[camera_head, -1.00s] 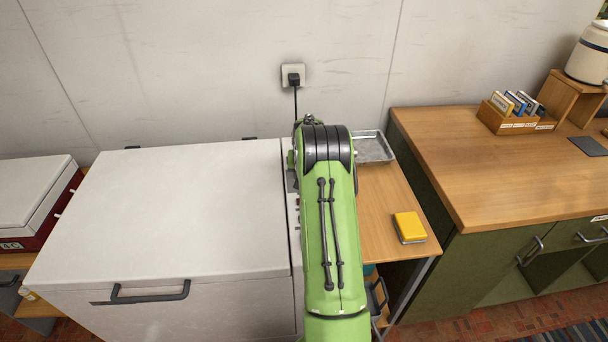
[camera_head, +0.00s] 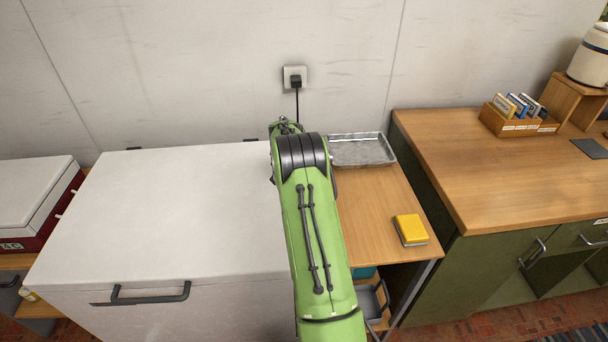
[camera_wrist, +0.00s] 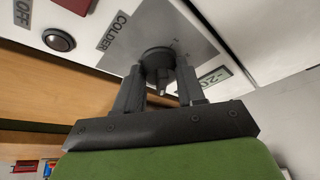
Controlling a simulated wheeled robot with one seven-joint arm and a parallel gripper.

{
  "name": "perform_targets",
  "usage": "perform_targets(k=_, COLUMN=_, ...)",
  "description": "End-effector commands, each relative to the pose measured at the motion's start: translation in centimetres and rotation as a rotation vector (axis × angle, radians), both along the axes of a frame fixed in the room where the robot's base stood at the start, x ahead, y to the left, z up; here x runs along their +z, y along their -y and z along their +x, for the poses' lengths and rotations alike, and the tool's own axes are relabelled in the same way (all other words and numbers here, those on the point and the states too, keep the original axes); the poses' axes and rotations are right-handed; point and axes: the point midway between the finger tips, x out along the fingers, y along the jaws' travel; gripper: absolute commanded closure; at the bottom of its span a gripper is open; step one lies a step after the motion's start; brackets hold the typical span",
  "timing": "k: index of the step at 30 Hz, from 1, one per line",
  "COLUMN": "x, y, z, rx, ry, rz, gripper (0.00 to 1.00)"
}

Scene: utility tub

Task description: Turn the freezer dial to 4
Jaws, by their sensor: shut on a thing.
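The freezer (camera_head: 170,210) is the white chest with a dark handle, left of my arm in the head view. In the wrist view its dial (camera_wrist: 158,57) is a dark round knob on a grey plate (camera_wrist: 165,28) marked "COLDER". My gripper (camera_wrist: 160,78) has its two fingers shut on the dial, one on each side. The dial's numbers and pointer are hidden or too small to read. In the head view my arm hides the dial and the gripper.
A dark round button (camera_wrist: 58,40) sits beside the plate near an "OFF" label. Right of the freezer, a wooden shelf holds a metal tray (camera_head: 362,150) and a yellow sponge-like block (camera_head: 410,229). A wooden-topped counter (camera_head: 500,170) stands further right.

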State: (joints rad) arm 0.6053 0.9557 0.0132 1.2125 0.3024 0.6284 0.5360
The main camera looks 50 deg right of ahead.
Motion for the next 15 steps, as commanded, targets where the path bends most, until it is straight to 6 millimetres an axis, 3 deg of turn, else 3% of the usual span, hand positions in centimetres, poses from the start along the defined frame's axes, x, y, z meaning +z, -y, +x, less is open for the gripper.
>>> perform_targets(k=10, x=0.06, y=-0.04, z=0.11, rx=0.0, ry=0.002, rz=0.0, gripper=0.92)
perform_targets(k=11, x=0.06, y=-0.04, z=0.11, rx=0.0, ry=0.002, rz=0.0, gripper=0.58)
perform_targets(k=15, x=0.05, y=-0.03, z=0.09, rx=0.001, ry=0.002, rz=-0.001, gripper=0.37)
